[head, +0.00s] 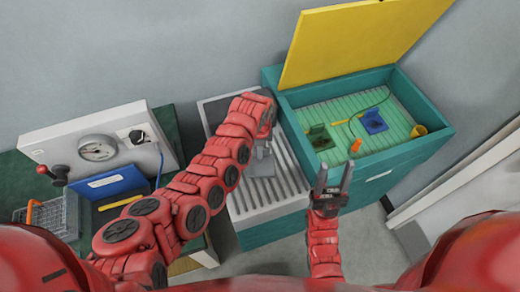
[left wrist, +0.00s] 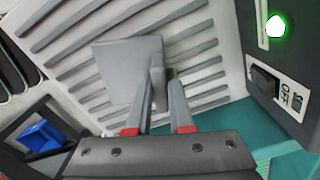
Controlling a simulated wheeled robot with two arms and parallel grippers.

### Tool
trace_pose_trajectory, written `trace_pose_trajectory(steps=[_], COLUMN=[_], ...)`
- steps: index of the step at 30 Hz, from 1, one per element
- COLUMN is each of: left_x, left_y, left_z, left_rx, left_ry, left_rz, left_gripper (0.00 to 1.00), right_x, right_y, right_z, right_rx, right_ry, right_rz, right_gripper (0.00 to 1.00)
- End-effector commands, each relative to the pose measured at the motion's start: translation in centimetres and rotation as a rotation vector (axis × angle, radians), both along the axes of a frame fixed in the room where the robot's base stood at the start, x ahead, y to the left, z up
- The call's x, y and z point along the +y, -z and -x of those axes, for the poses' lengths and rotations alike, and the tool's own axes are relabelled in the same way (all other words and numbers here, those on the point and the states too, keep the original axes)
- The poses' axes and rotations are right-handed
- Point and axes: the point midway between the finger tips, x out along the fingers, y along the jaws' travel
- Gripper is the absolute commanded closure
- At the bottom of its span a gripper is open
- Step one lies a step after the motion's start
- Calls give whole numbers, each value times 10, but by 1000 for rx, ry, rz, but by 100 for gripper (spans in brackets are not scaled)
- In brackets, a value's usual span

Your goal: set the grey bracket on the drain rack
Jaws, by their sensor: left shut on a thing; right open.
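The grey bracket (left wrist: 127,68) has a flat plate and an upright flange. My left gripper (left wrist: 160,92) is shut on the flange in the left wrist view. The bracket is over the ribbed pale drain rack (left wrist: 205,55); I cannot tell whether it touches the ribs. In the head view the bracket (head: 262,165) shows over the middle of the drain rack (head: 292,187), below my left wrist, which hides the left fingers. My right gripper (head: 332,180) is open and empty, to the right of the rack's front end.
A green tub (head: 420,105) with a raised yellow lid (head: 355,40) stands right of the rack, holding several small parts. A switch box (left wrist: 285,85) is close on the right in the wrist view.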

Motion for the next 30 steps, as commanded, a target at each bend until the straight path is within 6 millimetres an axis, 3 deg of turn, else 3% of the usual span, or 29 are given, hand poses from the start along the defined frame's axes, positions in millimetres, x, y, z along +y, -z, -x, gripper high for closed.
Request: trace_pose_trajectory(steps=[30], left_x=[2], left_y=[-2], left_z=[-1], left_rx=[-2], left_ry=[0], left_rz=[1], left_gripper=[100], right_x=[0], right_y=[-8], right_z=[0], right_rx=[0], right_ry=[0], right_rz=[0], right_gripper=[50])
